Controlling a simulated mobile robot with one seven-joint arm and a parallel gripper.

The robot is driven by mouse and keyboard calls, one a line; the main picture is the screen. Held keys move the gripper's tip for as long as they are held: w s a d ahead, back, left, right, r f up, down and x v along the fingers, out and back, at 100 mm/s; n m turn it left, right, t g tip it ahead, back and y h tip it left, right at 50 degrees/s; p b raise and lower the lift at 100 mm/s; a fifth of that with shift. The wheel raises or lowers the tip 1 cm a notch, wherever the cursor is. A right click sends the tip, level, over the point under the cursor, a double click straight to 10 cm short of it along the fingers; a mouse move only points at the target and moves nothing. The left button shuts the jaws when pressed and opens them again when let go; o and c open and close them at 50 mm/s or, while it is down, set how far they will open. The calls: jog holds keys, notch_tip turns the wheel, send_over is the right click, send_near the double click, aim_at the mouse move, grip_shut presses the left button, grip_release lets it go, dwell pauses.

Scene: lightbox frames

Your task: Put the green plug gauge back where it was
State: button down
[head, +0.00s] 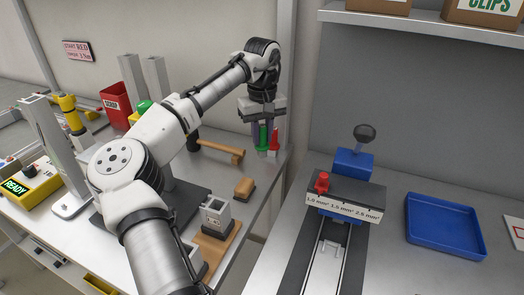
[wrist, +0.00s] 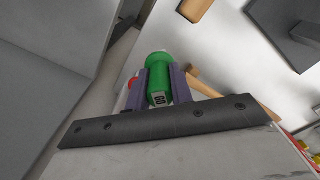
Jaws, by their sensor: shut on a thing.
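The green plug gauge (head: 263,139) is held upright between the fingers of my gripper (head: 262,127), over the back right corner of the left bench. In the wrist view the green gauge (wrist: 160,72) sits between the two purple-grey fingers of my gripper (wrist: 159,82), with a pale numbered tag facing the camera. A red gauge (head: 274,143) stands close to its right in the head view; a bit of the red one (wrist: 131,82) shows beside a finger in the wrist view. I cannot tell whether the green gauge's lower end touches anything.
A wooden-handled hammer (head: 222,150) lies just left of the gauges. A wooden block (head: 244,188) and a grey block on a wooden board (head: 216,245) are nearer on the bench. A gap separates this bench from the right one, with its blue tray (head: 445,240).

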aim_at(262, 145)
jog(key=shift+f, duration=2.9)
jog(key=shift+f+p, duration=0.1)
jog(key=shift+p, duration=0.2)
jog(key=c, duration=1.2)
grip_release()
jog(key=shift+c, duration=0.2)
notch_tip(262, 145, up, 12)
jog(key=shift+r+b, duration=0.15)
jog(key=shift+b, duration=0.4)
